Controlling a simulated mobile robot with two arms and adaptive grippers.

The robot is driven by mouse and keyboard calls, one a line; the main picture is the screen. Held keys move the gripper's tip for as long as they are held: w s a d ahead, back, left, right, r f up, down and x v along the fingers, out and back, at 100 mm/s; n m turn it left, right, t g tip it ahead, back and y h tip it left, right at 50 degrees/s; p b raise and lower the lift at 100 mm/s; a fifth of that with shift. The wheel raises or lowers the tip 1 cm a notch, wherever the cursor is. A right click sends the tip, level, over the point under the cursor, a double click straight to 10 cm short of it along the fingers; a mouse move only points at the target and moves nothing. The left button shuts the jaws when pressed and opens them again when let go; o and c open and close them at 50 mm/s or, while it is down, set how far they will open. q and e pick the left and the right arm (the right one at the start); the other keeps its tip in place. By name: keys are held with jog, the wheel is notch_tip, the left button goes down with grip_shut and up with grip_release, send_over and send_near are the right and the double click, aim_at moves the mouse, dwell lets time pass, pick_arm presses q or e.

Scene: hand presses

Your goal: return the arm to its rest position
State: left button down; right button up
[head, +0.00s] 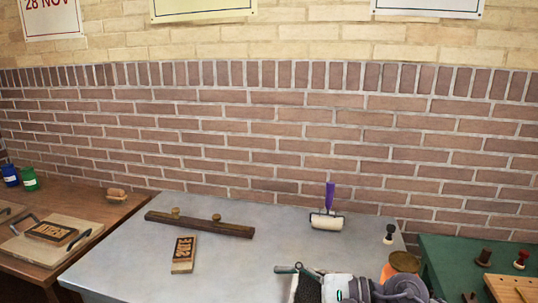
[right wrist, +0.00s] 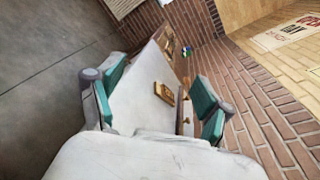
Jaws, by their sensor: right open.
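My right arm (head: 400,292) shows at the bottom right of the head view, over the near right part of the grey table. In the right wrist view my right gripper (right wrist: 160,84) is open. Its two teal-padded fingers stand wide apart with nothing between them. Beyond the fingers lie the table top and a wooden letter block (right wrist: 164,93), well away from the pads. My left gripper is in neither view.
The grey table (head: 110,262) holds a letter block (head: 184,252), a long wooden bar (head: 200,225) with knobs, a purple-handled roller (head: 327,221), a dark-knobbed stamp (head: 389,234) and an orange-brown round object (head: 404,262). A wooden table (head: 85,200) stands left, a green one (head: 450,250) right.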

jog(key=w+d+r+m+t+h, duration=0.2)
jog(key=d+m+t+h, duration=0.15)
jog(key=m+t, duration=0.85)
jog(key=w+d+r+m+t+h, duration=0.1)
jog(key=d+r+m+t+h, duration=0.25)
jog(key=m, duration=1.35)
jog(key=s+d+f+m+g+h, duration=0.3)
jog(key=d+f+m+h, duration=0.7)
jog(key=f+m, duration=0.65)
jog(key=s+f+m+g+y, duration=0.1)
jog(key=s+f+m+g, duration=0.55)
jog(key=s, duration=0.45)
jog(key=s+f+m+g, duration=0.55)
jog(key=s+f, duration=0.25)
jog(key=s, duration=0.4)
notch_tip(320, 180, down, 26)
jog(key=s+g, duration=0.1)
jog(key=s, duration=0.1)
jog(key=s+d+f, duration=0.1)
jog(key=s+f, duration=0.6)
jog(key=f, duration=0.1)
jog(key=s+d+f+g, duration=0.1)
jog(key=s+d+f, duration=0.1)
jog(key=s+f, duration=0.5)
jog(key=shift+s+d+f, duration=0.3)
jog(key=shift+s+f, duration=0.05)
jog(key=shift+s, duration=0.45)
